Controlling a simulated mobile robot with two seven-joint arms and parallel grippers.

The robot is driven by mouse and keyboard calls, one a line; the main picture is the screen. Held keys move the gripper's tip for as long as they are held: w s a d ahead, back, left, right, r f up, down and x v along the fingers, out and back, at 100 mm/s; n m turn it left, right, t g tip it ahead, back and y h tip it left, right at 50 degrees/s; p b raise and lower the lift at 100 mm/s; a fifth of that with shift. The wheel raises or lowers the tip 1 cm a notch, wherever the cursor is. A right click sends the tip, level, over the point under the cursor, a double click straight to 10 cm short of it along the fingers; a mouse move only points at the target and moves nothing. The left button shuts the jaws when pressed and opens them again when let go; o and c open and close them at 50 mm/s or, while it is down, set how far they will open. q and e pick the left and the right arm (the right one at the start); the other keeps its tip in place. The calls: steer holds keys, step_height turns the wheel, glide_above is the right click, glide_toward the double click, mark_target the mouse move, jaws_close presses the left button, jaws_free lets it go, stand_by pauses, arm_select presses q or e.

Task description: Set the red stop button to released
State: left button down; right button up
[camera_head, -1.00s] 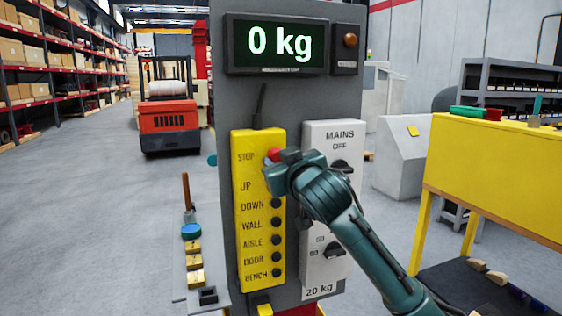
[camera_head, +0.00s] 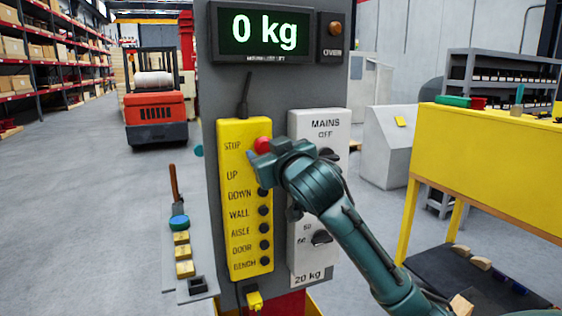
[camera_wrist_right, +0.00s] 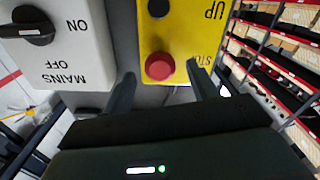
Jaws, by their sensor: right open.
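The red stop button (camera_head: 263,144) is at the top of the yellow control box (camera_head: 238,200), beside the word STOP. My right gripper (camera_head: 256,160) is in front of the box, close to the button and partly covering it. In the right wrist view, the red button (camera_wrist_right: 160,66) lies between and ahead of the two open fingers of the right gripper (camera_wrist_right: 162,85). Nothing is between the fingertips, and I cannot see contact with the button. Whether the button is in or out is hard to tell. My left gripper is not in view.
The grey mains box (camera_head: 302,262) with black knobs stands right of the yellow box, partly behind my arm. Black buttons run below the stop button. A display (camera_head: 265,33) reads 0 kg above. A yellow bench (camera_head: 490,165) is at right; a narrow shelf (camera_head: 200,250) is at left.

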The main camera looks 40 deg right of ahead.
arm_select(q)
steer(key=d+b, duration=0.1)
steer(key=b, duration=0.2)
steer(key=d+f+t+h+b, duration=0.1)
steer(key=b, duration=0.1)
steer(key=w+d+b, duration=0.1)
steer(key=b, duration=0.2)
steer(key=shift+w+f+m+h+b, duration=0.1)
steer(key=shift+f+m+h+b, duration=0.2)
arm_select(e)
steer(key=v, duration=1.2)
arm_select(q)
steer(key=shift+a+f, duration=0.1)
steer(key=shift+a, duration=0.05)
arm_select(e)
steer(key=shift+a+f, duration=0.1)
steer(key=shift+a, duration=0.05)
